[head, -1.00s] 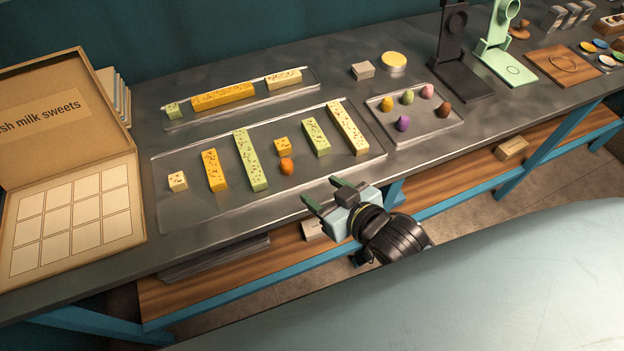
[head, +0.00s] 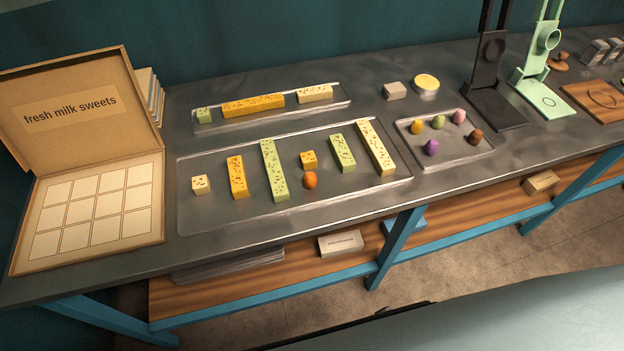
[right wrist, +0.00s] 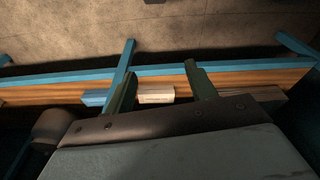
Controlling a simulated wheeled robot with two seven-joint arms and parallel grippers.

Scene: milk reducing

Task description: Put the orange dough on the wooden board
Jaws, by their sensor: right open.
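A round orange dough ball (head: 310,180) sits on the large metal tray (head: 225,218), just in front of a small orange speckled cube (head: 308,158). The wooden board (head: 592,97) lies at the right edge of the head view, partly cut off, with a ring mark on it. My right gripper (right wrist: 160,78) shows only in the right wrist view. Its two green fingers are apart with nothing between them. Behind them are the lower shelf's edge and the floor. My left gripper is not in view.
A smaller tray (head: 445,162) holds several coloured dough pieces. A black stand (head: 497,105) and a mint green stand (head: 540,95) rise between that tray and the board. An open sweets box (head: 100,205) is at left. The counter's front strip is clear.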

